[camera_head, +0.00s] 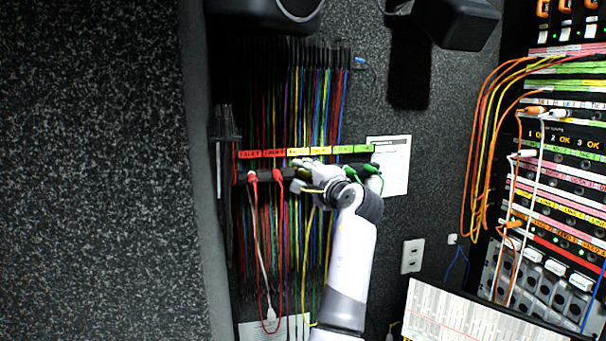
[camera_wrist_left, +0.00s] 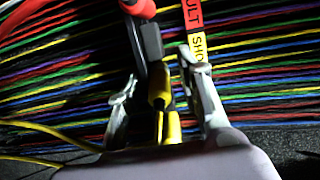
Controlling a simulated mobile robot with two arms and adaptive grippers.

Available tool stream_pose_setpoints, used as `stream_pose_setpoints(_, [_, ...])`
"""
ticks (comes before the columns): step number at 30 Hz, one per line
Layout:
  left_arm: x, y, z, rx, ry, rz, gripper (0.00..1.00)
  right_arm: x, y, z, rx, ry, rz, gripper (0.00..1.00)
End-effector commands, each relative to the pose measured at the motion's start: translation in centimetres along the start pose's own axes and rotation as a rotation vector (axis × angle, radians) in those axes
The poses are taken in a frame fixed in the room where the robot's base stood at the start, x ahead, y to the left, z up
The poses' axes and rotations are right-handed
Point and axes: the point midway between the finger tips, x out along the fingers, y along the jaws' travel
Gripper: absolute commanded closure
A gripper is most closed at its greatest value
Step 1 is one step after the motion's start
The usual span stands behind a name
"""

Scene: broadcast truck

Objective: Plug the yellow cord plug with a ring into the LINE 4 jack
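A yellow plug (camera_wrist_left: 158,88) sits at a dark bar (camera_wrist_left: 152,40) in the left wrist view, with another yellow piece (camera_wrist_left: 172,126) just below it. My left gripper (camera_wrist_left: 163,82) has its fingers apart on either side of the yellow plug, with gaps showing. In the head view, my left gripper (camera_head: 297,176) is at the dark jack strip (camera_head: 265,174) and covers its middle. A yellow cord (camera_head: 304,265) hangs below it. Any ring on the plug is too small to tell. The LINE 4 jack cannot be read. My right gripper is not in view.
Red plugs (camera_head: 252,177) are left of the gripper and green plugs (camera_head: 352,174) right of it. Red, yellow and green labels (camera_head: 276,154) run above the strip. Loose cords hang below. A rack (camera_head: 560,160) with orange and white cords stands at the right.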

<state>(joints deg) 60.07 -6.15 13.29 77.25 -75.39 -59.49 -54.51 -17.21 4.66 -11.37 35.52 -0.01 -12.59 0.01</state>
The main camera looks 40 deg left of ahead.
Motion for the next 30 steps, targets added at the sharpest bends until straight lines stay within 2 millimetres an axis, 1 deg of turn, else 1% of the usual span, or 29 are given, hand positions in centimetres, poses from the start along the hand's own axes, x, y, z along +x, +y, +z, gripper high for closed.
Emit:
stream_pose_setpoints(1, [0.01,0.01,0.0,0.0,0.0,0.0,0.72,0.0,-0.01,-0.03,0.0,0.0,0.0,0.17])
stream_pose_setpoints(2, [0.01,0.01,0.01,0.0,0.0,0.0,0.74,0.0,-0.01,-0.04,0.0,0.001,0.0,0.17])
stream_pose_setpoints(13, [-0.01,-0.25,0.02,-0.001,0.001,-0.005,0.99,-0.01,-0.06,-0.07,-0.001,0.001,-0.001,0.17])
stream_pose_setpoints(14, [-0.01,-0.28,0.02,-0.002,0.001,-0.006,1.0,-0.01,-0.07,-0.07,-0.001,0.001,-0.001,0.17])
stream_pose_setpoints(24, [-0.03,-0.6,0.05,-0.003,0.001,-0.011,1.0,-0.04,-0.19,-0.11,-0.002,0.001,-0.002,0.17])
stream_pose_setpoints(25, [-0.04,-0.62,0.05,-0.003,0.001,-0.012,0.79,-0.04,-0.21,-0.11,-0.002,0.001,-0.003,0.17])
stream_pose_setpoints(30, [-0.03,-0.57,0.06,-0.003,0.001,-0.011,0.68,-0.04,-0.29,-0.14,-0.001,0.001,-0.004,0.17])
